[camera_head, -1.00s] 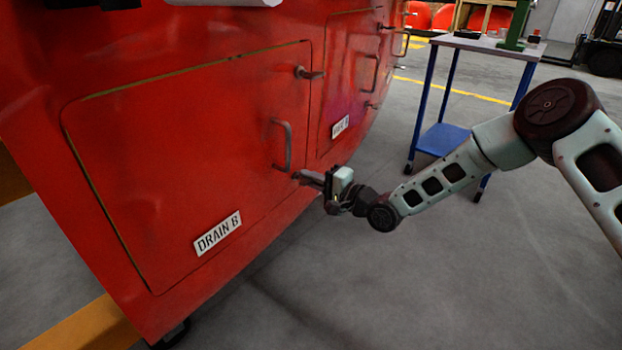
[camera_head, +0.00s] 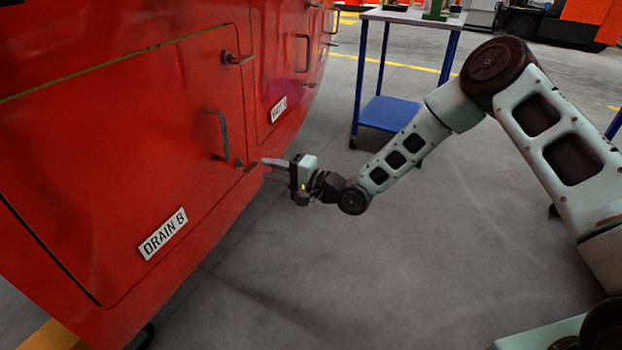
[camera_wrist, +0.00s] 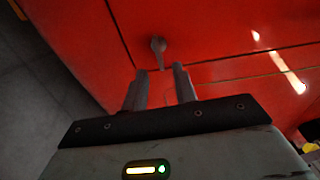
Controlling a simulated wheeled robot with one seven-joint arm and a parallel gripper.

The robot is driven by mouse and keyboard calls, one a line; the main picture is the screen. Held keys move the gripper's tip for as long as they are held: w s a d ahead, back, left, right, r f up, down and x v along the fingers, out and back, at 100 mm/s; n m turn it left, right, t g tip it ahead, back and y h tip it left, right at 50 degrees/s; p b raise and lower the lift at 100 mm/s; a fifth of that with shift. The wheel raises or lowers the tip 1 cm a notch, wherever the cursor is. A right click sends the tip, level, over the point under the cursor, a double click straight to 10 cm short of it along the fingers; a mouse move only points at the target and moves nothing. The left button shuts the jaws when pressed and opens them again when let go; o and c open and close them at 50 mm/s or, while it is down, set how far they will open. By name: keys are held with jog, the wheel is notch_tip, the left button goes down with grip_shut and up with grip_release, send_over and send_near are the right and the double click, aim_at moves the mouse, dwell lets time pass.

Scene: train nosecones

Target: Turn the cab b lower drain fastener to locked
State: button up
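The drain B panel (camera_head: 120,120) is a red hatch with a "DRAIN B" label (camera_head: 163,234) near its lower edge. Its lower fastener (camera_head: 243,166) is a small dark lever at the panel's right edge, below the handle. In the wrist view the lower fastener (camera_wrist: 158,45) is a grey knob with a short arm pointing toward my gripper, near a panel seam. My gripper (camera_head: 266,168) is just right of it in the head view. In the wrist view my gripper (camera_wrist: 158,75) has its two fingers apart with nothing between them; the fastener lies just beyond the fingertips.
An upper fastener (camera_head: 237,58) and a grey handle (camera_head: 219,135) stick out from the panel. Another labelled hatch (camera_head: 279,109) lies farther along the red nosecone. A blue-legged table (camera_head: 390,113) stands behind my arm. The grey floor to the right is open.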

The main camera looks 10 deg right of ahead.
jog(key=p+v, duration=0.1)
jog(key=v, duration=1.1)
jog(key=s+d+r+n+g+h, duration=0.1)
jog(key=s+r+n+g+h, duration=0.3)
jog(key=s, duration=0.7)
jog(key=s+d+r+n+g+h, duration=0.1)
jog(key=s+r+n+g+h, duration=0.2)
jog(key=s+r+n+h, duration=0.5)
jog(key=s+d+r+n+g+h, duration=0.1)
jog(key=s+r+n+g+h, duration=0.15)
jog(key=s, duration=1.05)
notch_tip(320, 180, up, 20)
jog(key=p, duration=2.1)
jog(key=shift+a, duration=0.2)
jog(key=shift+w+f+g, duration=0.1)
jog(key=shift+g, duration=0.15)
